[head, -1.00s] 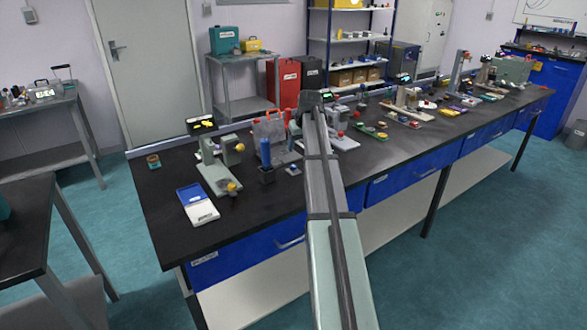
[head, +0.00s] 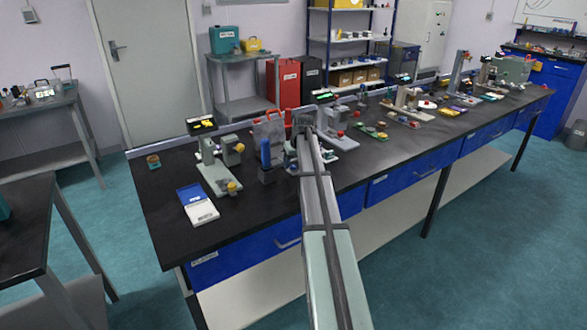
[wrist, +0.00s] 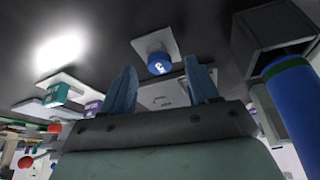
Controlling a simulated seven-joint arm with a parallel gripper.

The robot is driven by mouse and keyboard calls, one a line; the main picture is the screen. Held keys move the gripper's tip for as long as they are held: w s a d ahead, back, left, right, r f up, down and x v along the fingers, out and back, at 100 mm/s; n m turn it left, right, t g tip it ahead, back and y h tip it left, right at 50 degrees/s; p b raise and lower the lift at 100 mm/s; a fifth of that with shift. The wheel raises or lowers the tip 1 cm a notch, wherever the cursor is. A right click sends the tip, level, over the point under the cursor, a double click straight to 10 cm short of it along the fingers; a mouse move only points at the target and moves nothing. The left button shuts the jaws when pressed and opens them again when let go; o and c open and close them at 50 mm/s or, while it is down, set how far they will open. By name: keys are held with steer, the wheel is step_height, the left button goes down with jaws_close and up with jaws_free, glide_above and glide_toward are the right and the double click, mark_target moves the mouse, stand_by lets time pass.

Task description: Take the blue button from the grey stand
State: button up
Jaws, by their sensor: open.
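The blue button (wrist: 160,64) is a short round blue cap with a white mark on its face. It sits on a pale grey square stand (wrist: 151,41) in the wrist view. My gripper (wrist: 159,65) is open and empty, with one blue-grey finger on each side of the button in the picture. The button appears beyond the fingertips, and I see no contact. In the head view, the end of my arm is over the bench's front part, and it hides my fingertips and most of the button's spot.
A blue cylinder (wrist: 292,105) in a dark square holder (wrist: 275,35) stands close on the right in the wrist view; it also shows in the head view (head: 265,152). A green block (wrist: 56,95) and a purple block (wrist: 94,107) lie left. The black bench (head: 262,208) is clear in front.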

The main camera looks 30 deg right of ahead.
steer(key=shift+w+f, duration=0.1)
steer(key=shift+f, duration=0.2)
steer(key=c, duration=1.1)
steer(key=shift+r, duration=0.15)
